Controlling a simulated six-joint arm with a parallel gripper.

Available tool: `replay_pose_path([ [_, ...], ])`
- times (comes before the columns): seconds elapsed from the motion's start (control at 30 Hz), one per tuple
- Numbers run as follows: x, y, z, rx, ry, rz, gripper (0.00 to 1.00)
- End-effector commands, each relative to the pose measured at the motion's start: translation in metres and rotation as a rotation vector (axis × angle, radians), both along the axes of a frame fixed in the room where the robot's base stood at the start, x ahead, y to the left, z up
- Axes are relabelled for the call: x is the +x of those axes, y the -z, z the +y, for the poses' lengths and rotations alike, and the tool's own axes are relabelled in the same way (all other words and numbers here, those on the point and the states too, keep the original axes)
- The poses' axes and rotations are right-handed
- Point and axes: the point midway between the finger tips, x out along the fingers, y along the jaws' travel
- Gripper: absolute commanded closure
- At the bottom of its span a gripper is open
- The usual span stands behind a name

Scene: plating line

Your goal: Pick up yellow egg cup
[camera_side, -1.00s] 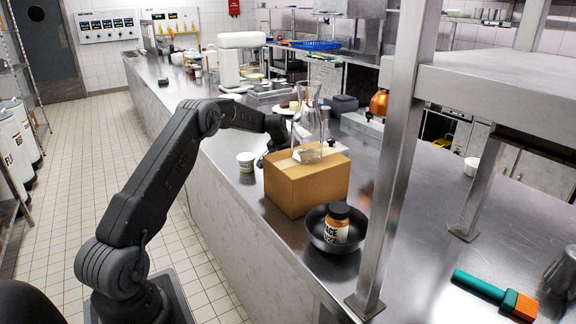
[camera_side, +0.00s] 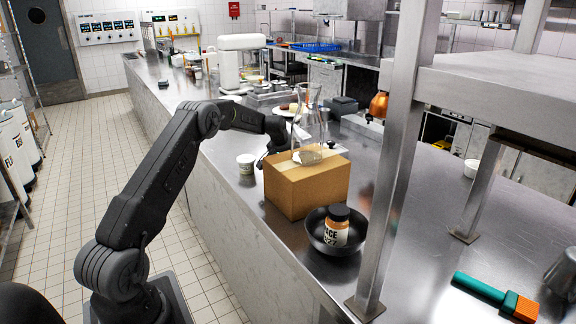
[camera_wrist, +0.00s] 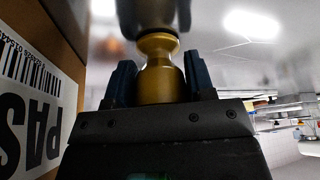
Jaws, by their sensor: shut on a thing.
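The yellow egg cup (camera_wrist: 160,84) shows in the wrist view between the two dark fingers of my gripper (camera_wrist: 159,80). The fingers are shut on its sides. Its narrow neck and flared end point toward the top of that picture; whether it touches the counter I cannot tell. In the side view my gripper is mostly hidden behind the cardboard box, and the egg cup cannot be made out there.
The cardboard box (camera_side: 318,188) stands close by my gripper, with a glass flask (camera_side: 308,125) on top. A white tub (camera_side: 245,163) is to the left. A dark bowl (camera_side: 322,246) holding a jar (camera_side: 336,226) sits in front. A steel shelf post (camera_side: 398,150) rises at right.

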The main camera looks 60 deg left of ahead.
Motion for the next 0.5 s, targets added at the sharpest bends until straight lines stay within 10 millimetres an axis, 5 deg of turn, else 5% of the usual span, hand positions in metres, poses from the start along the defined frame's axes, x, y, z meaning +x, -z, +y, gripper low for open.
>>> replay_pose_path([
  [0.3,0.001,-0.042,0.001,0.003,-0.002,-0.004,0.74],
  [0.5,-0.04,-0.067,0.023,0.001,-0.007,-0.002,0.74],
])
